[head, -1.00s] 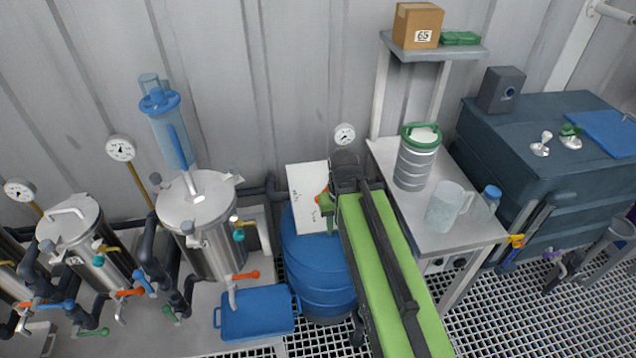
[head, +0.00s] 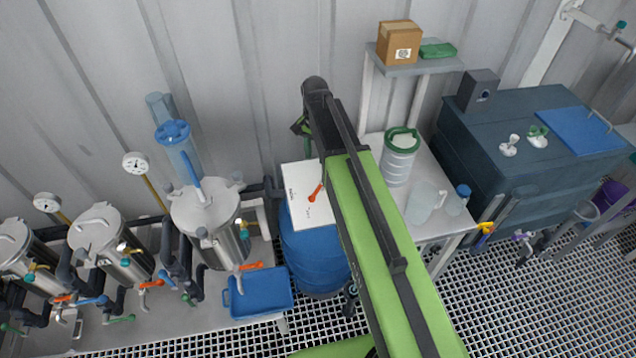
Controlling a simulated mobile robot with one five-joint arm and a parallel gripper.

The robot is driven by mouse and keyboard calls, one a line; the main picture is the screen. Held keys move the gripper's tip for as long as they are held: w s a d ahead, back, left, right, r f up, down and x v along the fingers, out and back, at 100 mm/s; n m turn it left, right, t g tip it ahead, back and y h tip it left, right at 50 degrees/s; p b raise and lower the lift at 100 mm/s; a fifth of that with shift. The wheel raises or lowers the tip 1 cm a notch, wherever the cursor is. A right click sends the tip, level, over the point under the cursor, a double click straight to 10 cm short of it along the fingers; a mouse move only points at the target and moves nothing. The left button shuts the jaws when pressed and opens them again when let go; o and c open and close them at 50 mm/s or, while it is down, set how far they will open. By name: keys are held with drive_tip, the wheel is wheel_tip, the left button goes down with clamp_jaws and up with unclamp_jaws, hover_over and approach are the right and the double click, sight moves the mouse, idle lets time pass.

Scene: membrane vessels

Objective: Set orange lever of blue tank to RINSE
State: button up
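The blue tank (head: 312,250) stands on the grating in the middle, partly hidden behind my green arm. A white panel (head: 297,188) with small, unreadable lettering stands at its top. The orange lever (head: 315,192) sits on the right part of this panel, slanting up to the right. My gripper (head: 299,126) shows as a dark and green shape above and behind the panel, apart from the lever. It is small and partly hidden by my arm, so I cannot tell whether it is open or shut.
Steel vessels (head: 205,222) with pipes and other orange levers stand at left. A blue tray (head: 262,292) lies before the tank. At right is a table (head: 447,222) with a green-lidded canister (head: 399,160) and a jug (head: 424,203). A grey wall stands close behind.

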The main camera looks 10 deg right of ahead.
sight(316, 192)
wheel_tip(316, 192, down, 18)
drive_tip(key=b, duration=1.7)
drive_tip(key=shift+r, duration=0.2)
drive_tip(key=shift+r, duration=0.15)
drive_tip(key=shift+c, duration=0.2)
clamp_jaws()
drive_tip(key=shift+d, duration=0.1)
